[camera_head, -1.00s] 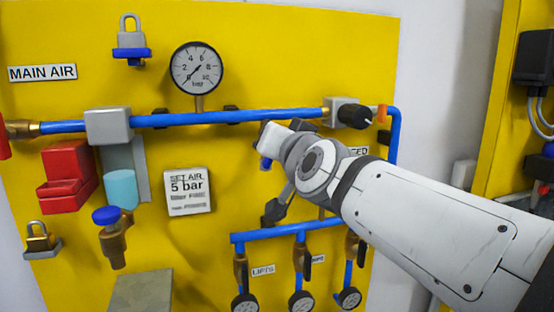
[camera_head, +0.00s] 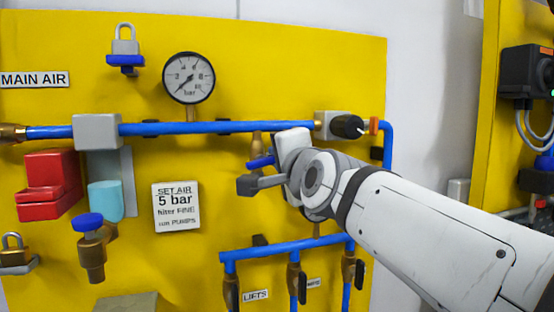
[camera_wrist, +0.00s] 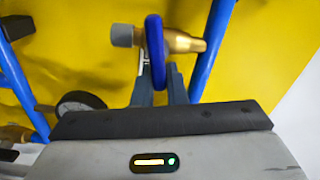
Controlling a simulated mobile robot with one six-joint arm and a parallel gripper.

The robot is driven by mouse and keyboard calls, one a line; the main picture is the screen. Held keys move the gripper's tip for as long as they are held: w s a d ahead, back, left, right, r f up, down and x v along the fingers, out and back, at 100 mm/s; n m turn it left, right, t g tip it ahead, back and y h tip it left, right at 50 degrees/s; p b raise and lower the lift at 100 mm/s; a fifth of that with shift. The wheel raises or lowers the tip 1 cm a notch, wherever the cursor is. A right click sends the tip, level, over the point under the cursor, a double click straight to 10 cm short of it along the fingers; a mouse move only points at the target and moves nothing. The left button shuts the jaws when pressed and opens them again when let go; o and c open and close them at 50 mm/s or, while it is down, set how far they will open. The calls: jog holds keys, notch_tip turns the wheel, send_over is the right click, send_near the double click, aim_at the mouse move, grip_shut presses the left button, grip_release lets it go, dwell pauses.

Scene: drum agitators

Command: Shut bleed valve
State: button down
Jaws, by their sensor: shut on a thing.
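The bleed valve shows in the wrist view as a brass body (camera_wrist: 182,41) with a blue handle (camera_wrist: 155,52) and a grey end piece. In the head view its blue handle (camera_head: 261,161) sits just below the main blue pipe, with some brass (camera_head: 257,142) above it. My gripper (camera_head: 250,183) reaches it from the right and hides part of the valve. In the wrist view the two fingers of my gripper (camera_wrist: 160,84) stand on either side of the handle's lower part and are shut on it.
A pressure gauge (camera_head: 189,78) is above the pipe (camera_head: 180,128). A black knob (camera_head: 347,126) sits to the right. Several small brass valves hang from the lower blue manifold (camera_head: 285,247). Another blue-knobbed valve (camera_head: 88,221) is at left, beside a red block (camera_head: 47,185).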

jog(key=shift+f+m, duration=0.3)
jog(key=shift+m, duration=0.8)
jog(key=c, duration=1.5)
grip_release()
jog(key=shift+o, duration=0.2)
